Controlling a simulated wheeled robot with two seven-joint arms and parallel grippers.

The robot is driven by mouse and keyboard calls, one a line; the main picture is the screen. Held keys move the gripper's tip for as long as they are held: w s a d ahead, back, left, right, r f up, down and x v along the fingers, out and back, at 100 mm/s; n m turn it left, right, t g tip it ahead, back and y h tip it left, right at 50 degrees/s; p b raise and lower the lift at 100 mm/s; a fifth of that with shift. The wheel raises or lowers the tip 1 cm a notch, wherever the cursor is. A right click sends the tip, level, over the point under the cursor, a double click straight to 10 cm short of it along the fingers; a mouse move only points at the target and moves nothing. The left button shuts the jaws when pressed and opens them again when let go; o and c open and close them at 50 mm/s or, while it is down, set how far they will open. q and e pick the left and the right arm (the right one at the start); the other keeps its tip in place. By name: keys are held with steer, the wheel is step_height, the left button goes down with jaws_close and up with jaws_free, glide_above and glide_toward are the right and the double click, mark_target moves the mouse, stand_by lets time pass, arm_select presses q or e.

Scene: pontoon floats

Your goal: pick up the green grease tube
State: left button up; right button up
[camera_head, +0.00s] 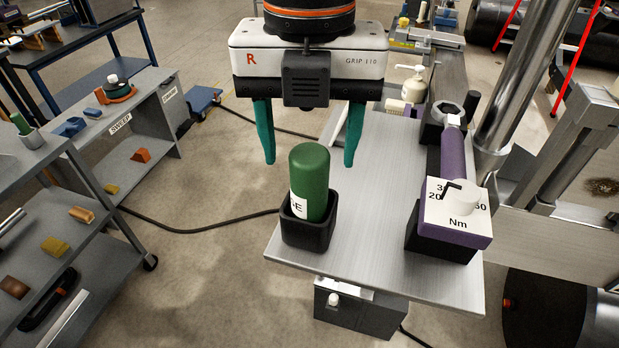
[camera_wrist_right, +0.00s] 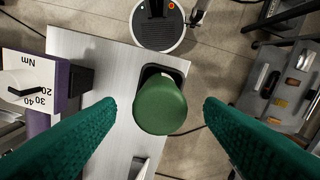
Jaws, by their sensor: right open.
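The green grease tube (camera_head: 311,178) stands upright in a black square holder (camera_head: 306,232) at the near left corner of a metal bench. Part of a white label shows low on the tube. My right gripper (camera_head: 308,160) has its two teal fingers spread apart and empty, pointing down above the tube. In the right wrist view the rounded top of the tube (camera_wrist_right: 160,105) lies between the two fingers (camera_wrist_right: 160,103), with clear space on both sides. The holder (camera_wrist_right: 176,74) is partly hidden behind the tube there. My left gripper is not in view.
A white pump bottle (camera_head: 412,85) stands farther back. Grey shelves (camera_head: 60,180) with small blocks are at the left. The bench between holder and tool is clear.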

mark_target(310, 154)
step_height(310, 154, down, 4)
steer(key=shift+r+p, duration=0.2)
steer(key=shift+p, duration=0.7)
steer(key=shift+f, duration=0.55)
steer(key=c, duration=1.1)
